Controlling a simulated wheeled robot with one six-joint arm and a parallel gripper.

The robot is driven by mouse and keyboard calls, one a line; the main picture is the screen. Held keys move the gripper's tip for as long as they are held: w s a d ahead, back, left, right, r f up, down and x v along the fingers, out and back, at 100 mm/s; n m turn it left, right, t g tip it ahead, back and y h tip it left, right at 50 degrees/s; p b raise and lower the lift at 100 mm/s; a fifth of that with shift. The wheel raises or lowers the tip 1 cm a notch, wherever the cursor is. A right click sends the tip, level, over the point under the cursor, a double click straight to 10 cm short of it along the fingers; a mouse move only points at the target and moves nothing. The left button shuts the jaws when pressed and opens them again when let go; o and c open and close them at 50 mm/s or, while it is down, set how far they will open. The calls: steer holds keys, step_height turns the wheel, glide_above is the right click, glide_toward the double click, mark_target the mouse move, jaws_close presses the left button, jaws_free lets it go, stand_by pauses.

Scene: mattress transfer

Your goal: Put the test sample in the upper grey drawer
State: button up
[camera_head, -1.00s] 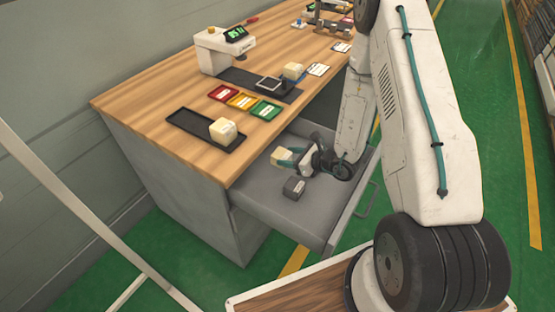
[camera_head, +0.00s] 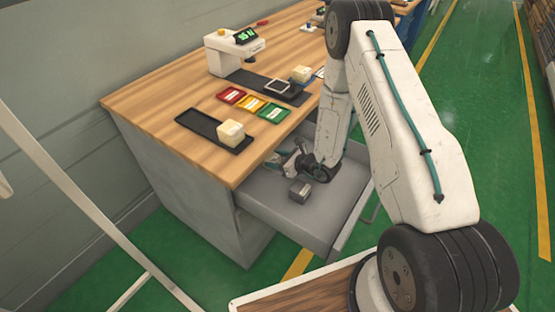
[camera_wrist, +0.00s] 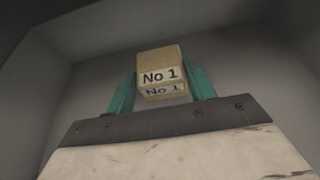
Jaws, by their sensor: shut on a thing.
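The test sample is a cream-yellow block (camera_wrist: 161,68) labelled "No 1", seen between the two teal fingers of my gripper (camera_wrist: 162,88) in the wrist view. My gripper is shut on it. In the head view my gripper (camera_head: 284,158) reaches into the open upper grey drawer (camera_head: 275,212), toward its back under the tabletop. The sample itself is hidden there by the desk edge and my arm. Grey drawer walls surround the block in the wrist view. Whether it touches the drawer floor, I cannot tell.
A small dark grey block (camera_head: 299,191) lies in the drawer close to my wrist. The wooden tabletop (camera_head: 165,100) overhangs the drawer's back. On it are another cream block (camera_head: 231,132) on a black tray, coloured trays (camera_head: 251,103) and a white device (camera_head: 228,52).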

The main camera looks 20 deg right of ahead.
steer(key=o, duration=1.1)
steer(key=shift+f, duration=0.15)
steer(key=shift+c, duration=0.2)
steer(key=shift+s+d+r, duration=0.1)
steer(key=shift+r, duration=0.1)
steer(key=v, duration=0.7)
steer(key=shift+s, duration=0.15)
